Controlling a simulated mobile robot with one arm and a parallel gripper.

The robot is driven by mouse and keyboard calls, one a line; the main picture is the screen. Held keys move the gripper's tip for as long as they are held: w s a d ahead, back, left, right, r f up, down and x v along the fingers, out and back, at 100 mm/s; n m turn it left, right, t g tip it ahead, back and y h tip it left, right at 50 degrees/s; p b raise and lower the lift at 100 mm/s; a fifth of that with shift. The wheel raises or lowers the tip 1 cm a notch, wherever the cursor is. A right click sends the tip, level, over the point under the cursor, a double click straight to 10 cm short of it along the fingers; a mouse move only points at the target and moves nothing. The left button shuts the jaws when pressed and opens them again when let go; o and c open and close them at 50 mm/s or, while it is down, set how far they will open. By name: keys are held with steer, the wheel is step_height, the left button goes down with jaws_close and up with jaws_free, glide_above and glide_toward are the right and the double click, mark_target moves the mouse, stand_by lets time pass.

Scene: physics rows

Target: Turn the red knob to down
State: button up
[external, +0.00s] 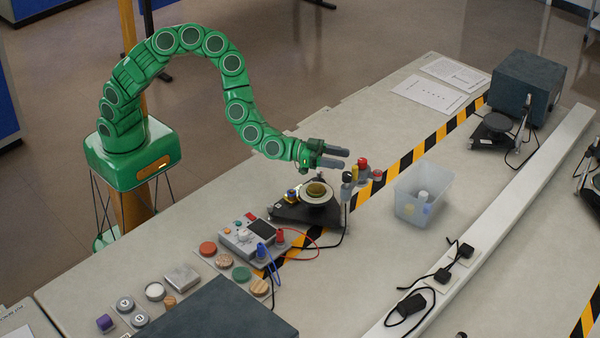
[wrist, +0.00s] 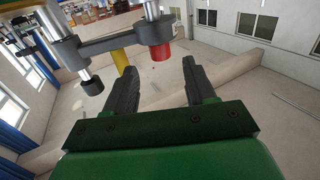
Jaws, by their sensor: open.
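A red-topped grey cylinder (external: 363,164) belongs to a dark linkage with a yellow post, just right of my fingertips. My gripper (external: 346,158) is open above the bench. In the wrist view its two dark fingers (wrist: 196,66) are apart, with nothing between them.
A black stand with a round plate (external: 317,197) is below my gripper. A grey meter box (external: 249,238) with red and blue leads is at lower left. A clear bin (external: 402,205) stands right of the linkage.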

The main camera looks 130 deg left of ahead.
mark_target(362, 160)
steer(key=shift+x, duration=3.8)
steer(key=shift+w, duration=0.1)
steer(key=c, duration=0.9)
